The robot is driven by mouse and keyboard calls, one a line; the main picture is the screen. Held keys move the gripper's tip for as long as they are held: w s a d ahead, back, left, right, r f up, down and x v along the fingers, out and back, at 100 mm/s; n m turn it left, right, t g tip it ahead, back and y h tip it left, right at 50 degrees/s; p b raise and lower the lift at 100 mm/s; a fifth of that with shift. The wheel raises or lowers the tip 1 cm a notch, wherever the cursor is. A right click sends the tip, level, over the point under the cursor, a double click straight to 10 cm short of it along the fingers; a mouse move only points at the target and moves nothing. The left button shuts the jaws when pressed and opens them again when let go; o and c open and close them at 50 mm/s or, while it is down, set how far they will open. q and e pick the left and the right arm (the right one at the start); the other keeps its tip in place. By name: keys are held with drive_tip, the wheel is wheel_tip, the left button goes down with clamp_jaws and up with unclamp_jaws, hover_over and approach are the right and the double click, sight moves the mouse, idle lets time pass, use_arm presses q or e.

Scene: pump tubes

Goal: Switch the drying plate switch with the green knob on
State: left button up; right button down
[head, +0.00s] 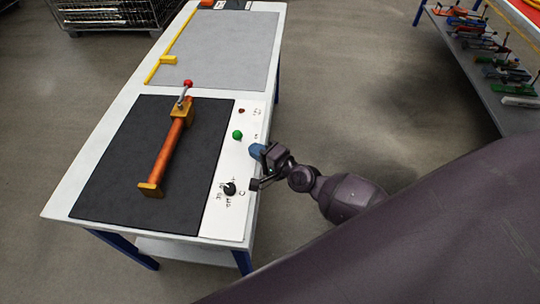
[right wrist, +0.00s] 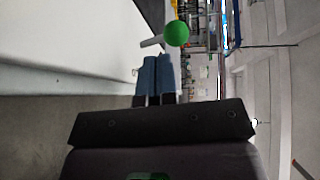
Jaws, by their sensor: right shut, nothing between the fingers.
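The drying plate switch shows as a small green knob (head: 238,134) on the white panel (head: 233,165) along the right side of the table. In the right wrist view the green knob (right wrist: 177,33) is a round ball at the end of a short pale lever, just beyond my fingertips. My right gripper (head: 256,151) is at the panel's right edge, close to the knob on its right and near side. Its blue fingers (right wrist: 153,75) are together with nothing between them. I cannot tell whether they touch the lever. My left gripper is out of view.
A black dial (head: 229,189) and a small red light (head: 241,110) share the panel. An orange tube with a red-knobbed lever (head: 187,84) lies on the dark plate (head: 115,160). A grey mat (head: 225,50) lies beyond. A tool shelf (head: 500,75) stands at the right.

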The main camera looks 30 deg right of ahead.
sight(239, 138)
drive_tip(key=shift+w+a+r, duration=0.2)
drive_tip(key=shift+w+r, duration=0.05)
drive_tip(key=shift+w, duration=0.3)
drive_tip(key=shift+w+a+r, duration=0.2)
drive_tip(key=shift+w, duration=0.3)
drive_tip(key=shift+w+a, duration=0.2)
drive_tip(key=shift+w, duration=0.25)
